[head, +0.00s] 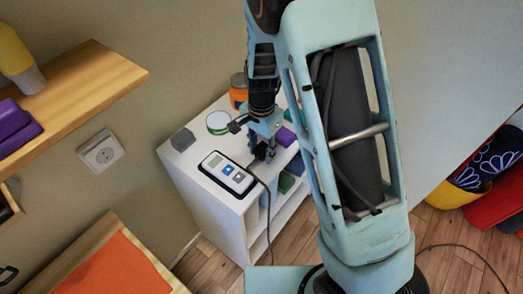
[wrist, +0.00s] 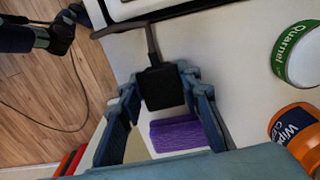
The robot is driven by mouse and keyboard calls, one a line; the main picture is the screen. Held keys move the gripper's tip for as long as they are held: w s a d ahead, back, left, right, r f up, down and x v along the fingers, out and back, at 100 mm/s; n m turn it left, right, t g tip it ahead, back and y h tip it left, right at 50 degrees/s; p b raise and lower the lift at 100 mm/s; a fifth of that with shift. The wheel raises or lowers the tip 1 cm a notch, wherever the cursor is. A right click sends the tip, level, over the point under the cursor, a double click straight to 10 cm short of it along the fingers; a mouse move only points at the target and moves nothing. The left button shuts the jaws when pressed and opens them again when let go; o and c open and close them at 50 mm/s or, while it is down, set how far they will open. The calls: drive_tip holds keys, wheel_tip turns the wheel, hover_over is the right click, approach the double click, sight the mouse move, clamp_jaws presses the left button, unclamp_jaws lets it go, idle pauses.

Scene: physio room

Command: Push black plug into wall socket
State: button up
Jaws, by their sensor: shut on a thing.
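The black plug (wrist: 162,88) is between the fingers of my gripper (wrist: 160,90) in the wrist view, with its cable running up from it. My gripper is shut on the plug. In the head view my gripper (head: 262,152) is over the white cabinet top, and the plug is mostly hidden there. The wall socket (head: 101,151) is a white plate on the wall at the left, well apart from my gripper. No plug shows in it.
A wooden shelf (head: 95,85) juts out above the socket; an orange-topped wooden piece (head: 115,272) stands below.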

drive_tip(key=s+d+r+p, duration=0.1)
drive_tip(key=s+r+p, duration=0.5)
drive_tip(key=s+r, duration=0.5)
drive_tip(key=s, duration=0.3)
drive_tip(key=shift+d+r+p, duration=0.35)
drive_tip(key=shift+d, duration=0.05)
drive_tip(key=shift+w, duration=0.1)
